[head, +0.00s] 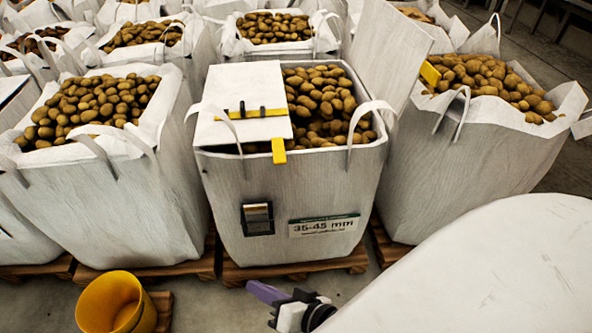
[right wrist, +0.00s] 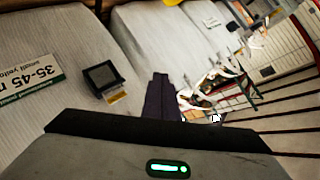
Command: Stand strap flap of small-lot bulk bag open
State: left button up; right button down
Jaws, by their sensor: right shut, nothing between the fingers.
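The bulk bag (head: 290,180) labelled 35-45 mm stands in the middle of the head view, full of potatoes. A white flap (head: 240,80) lies flat over the left part of its top. It bears a yellow strip with black clips and a yellow tab (head: 279,151) at its front edge. A second white panel (head: 393,50) stands up at the right, with a yellow tab (head: 430,73). My right gripper (head: 258,288) is shut and empty, low in front of the bag, apart from the flap. Its dark fingers (right wrist: 160,100) show in the right wrist view. My left gripper is out of view.
The label (head: 324,226) and a dark framed pocket (head: 257,219) are on the bag's front. Other full bags stand left (head: 140,190), right (head: 470,160) and behind. A yellow bucket (head: 117,303) stands at the lower left. Pallets lie under the bags.

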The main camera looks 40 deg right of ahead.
jog(key=w+d+r+m+t+h+b, duration=0.1)
jog(key=w+d+m+t+h+b, duration=0.3)
jog(key=m, duration=0.5)
jog(key=w+d+m+t+h+b, duration=0.1)
jog(key=w+d+m+t+b, duration=0.3)
jog(key=m, duration=0.6)
jog(key=w+d+m+g+h+b, duration=0.25)
jog(key=d+m+h+b, duration=0.55)
jog(key=m, duration=0.9)
pick_arm(q)
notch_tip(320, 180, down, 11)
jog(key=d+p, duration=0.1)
jog(key=p, duration=0.3)
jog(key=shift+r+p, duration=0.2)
jog(key=shift+p, duration=0.2)
pick_arm(e)
jog(key=w+d+r+h, duration=0.1)
jog(key=w+d+r, duration=0.3)
jog(key=w, duration=0.3)
jog(key=shift+w+d+r, duration=0.15)
jog(key=shift+w+r, duration=0.15)
jog(key=shift+r, duration=0.6)
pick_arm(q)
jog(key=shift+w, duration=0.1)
